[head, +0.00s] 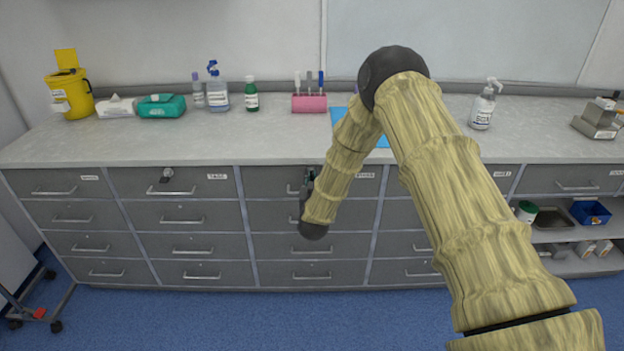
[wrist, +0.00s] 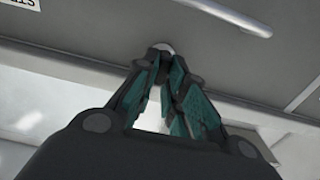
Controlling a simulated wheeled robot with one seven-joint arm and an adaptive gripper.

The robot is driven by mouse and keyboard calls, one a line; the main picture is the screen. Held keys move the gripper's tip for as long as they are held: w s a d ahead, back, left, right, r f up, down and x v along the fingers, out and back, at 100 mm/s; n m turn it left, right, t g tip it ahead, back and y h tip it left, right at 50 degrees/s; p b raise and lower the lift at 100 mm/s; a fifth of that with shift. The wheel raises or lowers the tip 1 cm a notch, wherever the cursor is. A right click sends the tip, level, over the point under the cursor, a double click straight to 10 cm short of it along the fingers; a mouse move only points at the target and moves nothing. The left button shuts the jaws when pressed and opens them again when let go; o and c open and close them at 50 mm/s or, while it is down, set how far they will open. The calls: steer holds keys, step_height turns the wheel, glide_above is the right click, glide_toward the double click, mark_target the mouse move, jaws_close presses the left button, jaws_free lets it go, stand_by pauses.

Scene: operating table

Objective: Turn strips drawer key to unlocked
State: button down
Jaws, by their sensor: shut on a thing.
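My gripper (head: 308,178) is at the upper front of the top drawer (head: 265,182) in the third column. In the wrist view my gripper (wrist: 165,62) has its fingertips close together on a small pale, rounded piece at the drawer front, which I take to be the key (wrist: 163,47). The fingers hide most of it, so its turn angle cannot be told. In the head view the key is hidden by my gripper. The drawer's label (head: 366,175) is partly hidden by my arm and too small to read surely.
Another lock with a key (head: 167,174) is on the top drawer of the second column. A bar handle (wrist: 235,15) is close to my gripper in the wrist view. The worktop (head: 270,140) is above, with a pink rack (head: 309,103) and several bottles towards the back.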

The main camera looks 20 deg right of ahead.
steer(key=shift+f+m+b, duration=0.1)
steer(key=shift+m+b, duration=0.3)
steer(key=m+b, duration=0.2)
steer(key=shift+d+f+m+b, duration=0.15)
steer(key=shift+d+m+b, duration=0.05)
steer(key=shift+m+b, duration=0.2)
steer(key=m+b, duration=0.8)
steer(key=m, duration=0.1)
steer(key=m+b, duration=0.4)
steer(key=m, duration=0.1)
steer(key=shift+s+d+f, duration=0.1)
steer(key=shift+d+f, duration=0.15)
steer(key=shift+m+b, duration=0.3)
steer(key=shift+b, duration=0.05)
steer(key=c, duration=1.5)
jaws_free()
